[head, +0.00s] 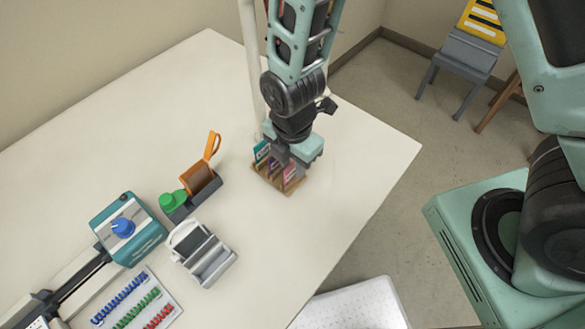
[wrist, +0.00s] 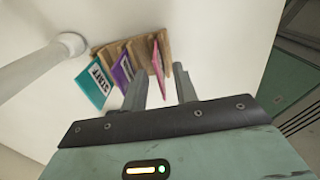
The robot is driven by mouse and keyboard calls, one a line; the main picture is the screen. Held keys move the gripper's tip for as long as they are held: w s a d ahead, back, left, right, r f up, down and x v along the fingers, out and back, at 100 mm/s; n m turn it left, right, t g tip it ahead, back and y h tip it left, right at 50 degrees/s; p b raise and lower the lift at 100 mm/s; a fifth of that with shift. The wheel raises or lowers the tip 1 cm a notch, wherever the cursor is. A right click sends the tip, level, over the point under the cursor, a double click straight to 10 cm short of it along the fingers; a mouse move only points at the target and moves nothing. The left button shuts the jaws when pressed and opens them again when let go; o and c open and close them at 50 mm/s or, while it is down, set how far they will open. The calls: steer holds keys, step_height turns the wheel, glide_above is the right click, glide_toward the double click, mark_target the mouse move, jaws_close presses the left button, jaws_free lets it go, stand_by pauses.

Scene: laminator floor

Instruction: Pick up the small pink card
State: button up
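The small pink card (wrist: 158,62) stands in a slot of a wooden rack (head: 267,181). In the head view the pink card (head: 291,174) is at the rack's right end. A purple card (wrist: 122,70) and a teal card marked STAFF (wrist: 94,84) stand in the other slots. My gripper (wrist: 162,78) is open, pointing down at the rack. In the wrist view its two fingers lie on either side of the pink card, with a gap on both sides. Whether the fingertips reach down to the card's level, I cannot tell.
A white post (wrist: 38,68) stands close beside the rack. On the table (head: 330,205) are a dark holder with an orange-handled tool (head: 197,178), a white device (head: 203,253) and a teal machine with a blue knob (head: 128,230). The table is clear right of the rack.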

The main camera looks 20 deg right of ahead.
steer(key=shift+f, duration=0.55)
jaws_close()
steer(key=shift+r, duration=0.1)
